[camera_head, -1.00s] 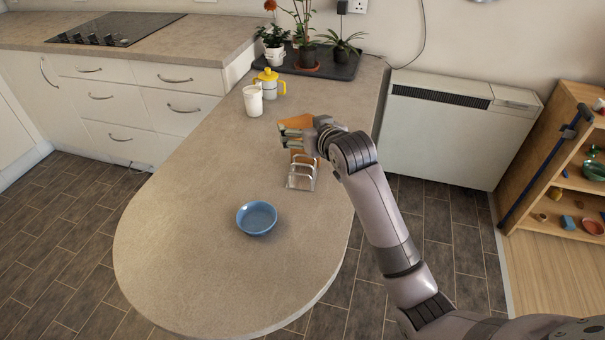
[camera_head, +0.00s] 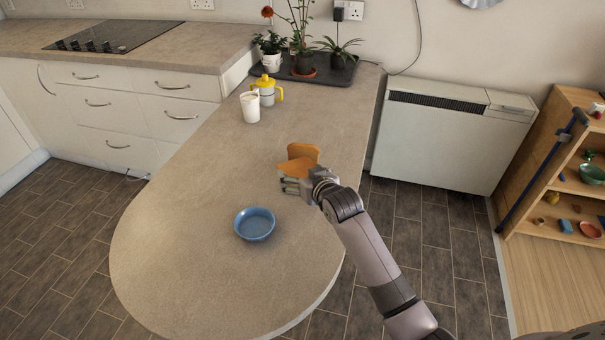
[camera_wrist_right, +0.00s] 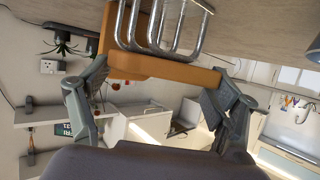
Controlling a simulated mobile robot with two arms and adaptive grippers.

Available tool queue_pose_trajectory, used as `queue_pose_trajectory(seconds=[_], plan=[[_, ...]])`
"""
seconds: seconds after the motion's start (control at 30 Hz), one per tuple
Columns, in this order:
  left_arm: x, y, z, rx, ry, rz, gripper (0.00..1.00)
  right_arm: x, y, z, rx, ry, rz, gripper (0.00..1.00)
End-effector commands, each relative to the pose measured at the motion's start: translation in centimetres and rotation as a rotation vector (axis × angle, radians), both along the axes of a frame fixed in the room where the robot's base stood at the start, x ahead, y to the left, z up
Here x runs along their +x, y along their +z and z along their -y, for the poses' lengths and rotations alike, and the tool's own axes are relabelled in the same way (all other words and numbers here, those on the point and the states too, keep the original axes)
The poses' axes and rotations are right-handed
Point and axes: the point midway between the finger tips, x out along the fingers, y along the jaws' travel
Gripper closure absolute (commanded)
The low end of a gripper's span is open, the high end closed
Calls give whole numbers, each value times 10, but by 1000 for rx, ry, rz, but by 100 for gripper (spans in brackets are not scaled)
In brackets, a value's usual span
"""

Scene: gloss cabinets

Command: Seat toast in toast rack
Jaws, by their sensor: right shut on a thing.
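My right gripper (camera_head: 290,186) is shut on a slice of toast (camera_head: 294,167), which sticks out beyond its fingers on the far side. In the right wrist view the held toast (camera_wrist_right: 165,70) spans between the two fingers, close against the wire toast rack (camera_wrist_right: 196,42). I cannot tell whether it sits in a slot. A second toast slice (camera_head: 304,151) stands upright just behind the held one in the head view; part of a slice (camera_wrist_right: 146,26) shows among the rack's wires. The rack is hidden in the head view by gripper and toast. My left gripper is not in view.
A blue bowl (camera_head: 254,224) stands nearer on the counter (camera_head: 190,230). The counter's left part is clear.

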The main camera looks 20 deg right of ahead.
Motion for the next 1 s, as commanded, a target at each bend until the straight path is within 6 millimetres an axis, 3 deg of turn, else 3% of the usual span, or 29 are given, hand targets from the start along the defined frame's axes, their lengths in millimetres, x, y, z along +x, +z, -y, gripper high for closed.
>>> queue_pose_trajectory(seconds=[0.27, 0.67, 0.83, 1.0], plan=[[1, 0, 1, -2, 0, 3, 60, 0, 0, 0, 0, 0, -2, 0], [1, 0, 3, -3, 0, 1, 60, -3, 1, 0, 0, 0, -1, 0], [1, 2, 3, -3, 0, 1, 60, -20, 8, 2, 0, 0, 0, 0], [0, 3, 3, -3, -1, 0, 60, -52, 21, 5, -1, 0, -1, 0]])
